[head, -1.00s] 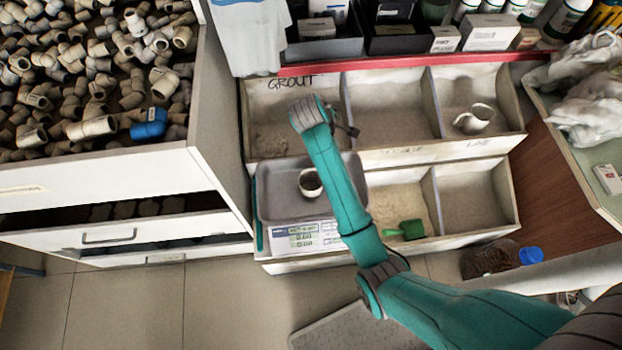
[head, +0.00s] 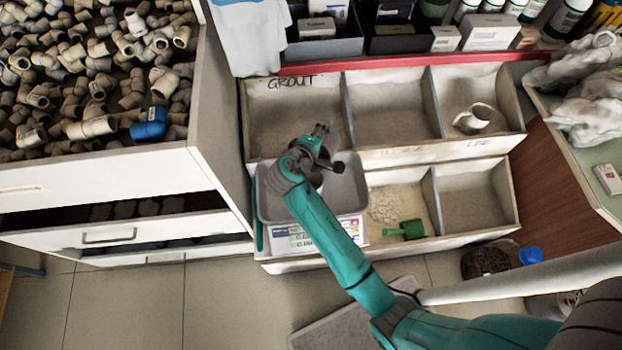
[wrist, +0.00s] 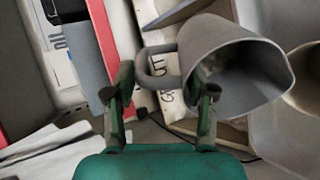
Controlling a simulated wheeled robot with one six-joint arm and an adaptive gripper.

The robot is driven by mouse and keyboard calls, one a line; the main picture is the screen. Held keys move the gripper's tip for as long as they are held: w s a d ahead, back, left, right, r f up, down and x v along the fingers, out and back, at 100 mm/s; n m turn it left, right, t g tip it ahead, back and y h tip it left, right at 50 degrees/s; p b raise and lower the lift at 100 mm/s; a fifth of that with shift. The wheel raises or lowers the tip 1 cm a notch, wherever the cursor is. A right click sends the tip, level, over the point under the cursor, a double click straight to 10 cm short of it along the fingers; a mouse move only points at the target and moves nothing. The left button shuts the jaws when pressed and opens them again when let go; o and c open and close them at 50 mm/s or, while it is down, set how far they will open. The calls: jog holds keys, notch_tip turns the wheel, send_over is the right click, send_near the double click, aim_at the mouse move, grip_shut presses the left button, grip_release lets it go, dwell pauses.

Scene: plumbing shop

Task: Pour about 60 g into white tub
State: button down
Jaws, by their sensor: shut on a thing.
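My gripper (wrist: 160,85) is shut on the handle of a grey jug (wrist: 222,50). In the wrist view the jug is tilted on its side, its open mouth facing lower right. I see its grey inner wall but cannot tell how much it holds. A round pale rim, likely the white tub (wrist: 308,80), is cut off at the right edge, beside the jug's mouth. In the head view my gripper (head: 322,150) is over the scale's grey tray (head: 268,205) and hides most of the tub. The scale's display (head: 295,236) is too small to read.
Bins stand behind and right of the scale; the grout bin (head: 290,105) is at the back left. A green scoop (head: 408,230) lies in a front bin. Another pale jug (head: 474,118) sits in the back right bin. A fittings drawer (head: 100,165) is at left.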

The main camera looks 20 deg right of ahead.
jog(key=shift+s+a+r+t+h, duration=0.5)
jog(key=shift+s+a+t+h, duration=0.15)
jog(key=shift+a, duration=0.1)
jog(key=shift+s+a+r+t+h, duration=0.35)
jog(key=shift+s+a+t+h, duration=0.2)
jog(key=shift+s+a+h, duration=0.2)
jog(key=shift+s+a+r+t+h, duration=0.15)
jog(key=shift+s+a+t+h, duration=0.4)
jog(key=shift+a, duration=0.2)
dwell(0.8)
jog(key=shift+s+a+t+h, duration=0.35)
jog(key=shift+s+a+h, duration=0.1)
jog(key=shift+s+a, duration=0.1)
dwell(1.8)
jog(key=shift+w+d, duration=0.15)
jog(key=shift+w, duration=0.05)
jog(key=shift+s+a+b, duration=0.35)
jog(key=shift+a+b, duration=0.05)
dwell(1.0)
